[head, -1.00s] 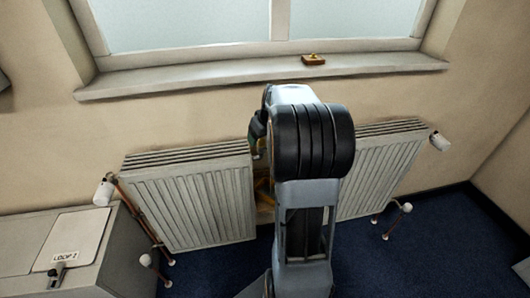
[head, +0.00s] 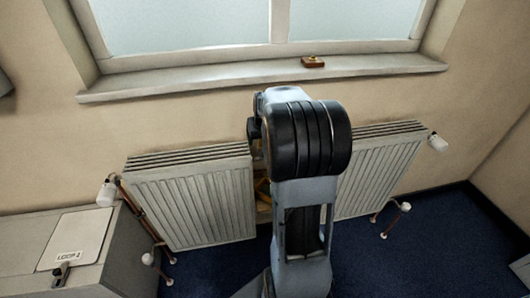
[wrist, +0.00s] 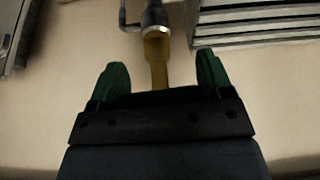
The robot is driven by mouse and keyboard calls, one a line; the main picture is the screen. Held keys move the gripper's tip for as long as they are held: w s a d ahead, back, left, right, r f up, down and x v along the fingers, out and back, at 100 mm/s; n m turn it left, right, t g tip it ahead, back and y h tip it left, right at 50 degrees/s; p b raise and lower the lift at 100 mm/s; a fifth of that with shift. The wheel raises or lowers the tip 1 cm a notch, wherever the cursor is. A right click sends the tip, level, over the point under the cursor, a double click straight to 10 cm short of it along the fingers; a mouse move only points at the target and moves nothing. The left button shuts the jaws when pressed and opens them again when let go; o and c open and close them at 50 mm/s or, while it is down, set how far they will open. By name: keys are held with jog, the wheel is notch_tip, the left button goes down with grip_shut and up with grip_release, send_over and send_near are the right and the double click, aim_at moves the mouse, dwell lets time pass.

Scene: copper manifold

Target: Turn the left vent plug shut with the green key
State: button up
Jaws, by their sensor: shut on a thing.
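My gripper (wrist: 160,115) is shut on the green key (wrist: 115,80), whose two green lobes stand up at either side in the wrist view. A yellow-brown shaft (wrist: 158,65) runs from between the lobes to a pale metal collar with a dark rim (wrist: 155,18). I cannot tell whether the shaft sits in a plug. In the head view my arm covers most of the gripper and key. The left radiator (head: 195,205) stands left of the arm; its vent plug is not clearly visible.
The right radiator (head: 380,175) stands behind my arm. A yellowish object (head: 263,188) shows low between the radiators. A small brown and yellow block (head: 313,62) lies on the windowsill (head: 200,82). A grey cabinet labelled LOOP 1 (head: 20,240) stands at left.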

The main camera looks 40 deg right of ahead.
jog(key=shift+s+a+f, duration=0.1)
jog(key=shift+f, duration=0.15)
jog(key=shift+f+m+h, duration=0.1)
jog(key=shift+m+h, duration=0.2)
jog(key=shift+m, duration=0.6)
jog(key=shift+r+p, duration=0.2)
jog(key=shift+p, duration=0.15)
jog(key=shift+r+p, duration=1.4)
jog(key=shift+r, duration=0.65)
